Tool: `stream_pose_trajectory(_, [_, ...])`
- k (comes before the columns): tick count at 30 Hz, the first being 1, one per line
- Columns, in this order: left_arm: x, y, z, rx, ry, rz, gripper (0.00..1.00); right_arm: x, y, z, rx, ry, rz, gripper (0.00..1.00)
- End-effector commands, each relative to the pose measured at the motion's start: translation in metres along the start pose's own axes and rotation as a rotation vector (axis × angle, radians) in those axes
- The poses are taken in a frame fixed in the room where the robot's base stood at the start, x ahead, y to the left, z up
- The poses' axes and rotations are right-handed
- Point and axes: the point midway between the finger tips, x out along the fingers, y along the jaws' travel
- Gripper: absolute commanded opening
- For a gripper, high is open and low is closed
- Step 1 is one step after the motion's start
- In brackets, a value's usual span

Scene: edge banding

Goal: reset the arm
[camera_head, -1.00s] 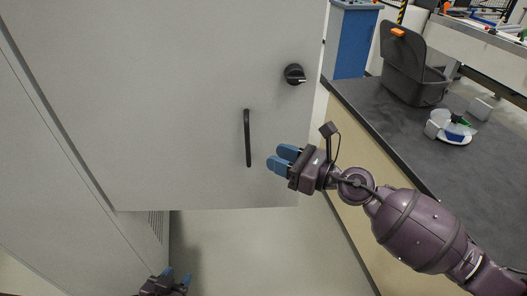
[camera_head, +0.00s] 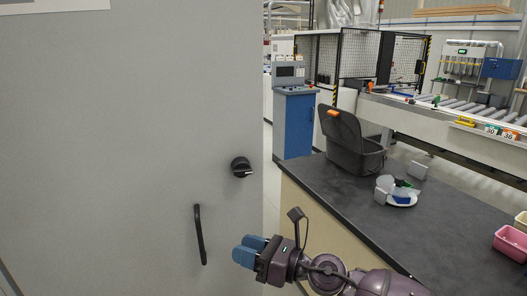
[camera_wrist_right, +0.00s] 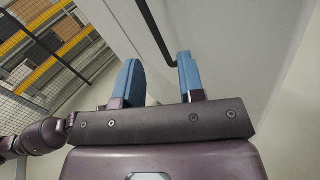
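My right gripper (camera_head: 246,251) is in front of the large grey cabinet door, to the right of and a little below its black bar handle (camera_head: 200,235). In the right wrist view, its two blue fingers (camera_wrist_right: 160,80) stand apart with nothing held between them. The black handle (camera_wrist_right: 156,32) shows beyond the fingertips there. My left gripper is not in the head view now.
A black round knob (camera_head: 241,167) sits on the grey door (camera_head: 110,150). A dark worktop (camera_head: 425,235) at right carries an open grey bin (camera_head: 352,148), a white plate (camera_head: 398,199) with small items and a pink container (camera_head: 511,243). A blue cabinet (camera_head: 294,125) stands behind.

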Motion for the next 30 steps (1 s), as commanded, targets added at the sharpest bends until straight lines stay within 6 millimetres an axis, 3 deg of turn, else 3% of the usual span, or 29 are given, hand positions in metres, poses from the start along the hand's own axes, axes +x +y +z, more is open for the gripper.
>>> stream_pose_trajectory(6, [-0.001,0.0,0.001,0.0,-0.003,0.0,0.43,-0.005,-0.016,0.053,0.528,-0.219,-0.053,0.36])
stream_pose_trajectory(9, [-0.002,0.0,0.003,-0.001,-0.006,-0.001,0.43,-0.017,-0.029,0.063,0.809,-0.339,-0.079,0.36])
stream_pose_trajectory(13, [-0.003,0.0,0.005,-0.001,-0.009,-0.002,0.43,-0.045,-0.051,0.058,1.213,-0.519,-0.118,0.36])
stream_pose_trajectory(17, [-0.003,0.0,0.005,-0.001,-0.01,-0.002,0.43,-0.084,-0.072,0.033,1.594,-0.707,-0.16,0.36])
stream_pose_trajectory(21, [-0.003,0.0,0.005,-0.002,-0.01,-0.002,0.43,-0.128,-0.087,-0.008,1.922,-0.9,-0.206,0.36])
stream_pose_trajectory(26, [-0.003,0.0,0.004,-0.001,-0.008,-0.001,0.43,-0.181,-0.091,-0.061,2.206,-1.117,-0.258,0.36])
stream_pose_trajectory(30, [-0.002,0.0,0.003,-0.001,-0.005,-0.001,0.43,-0.229,-0.082,-0.11,2.38,-1.303,-0.309,0.36])
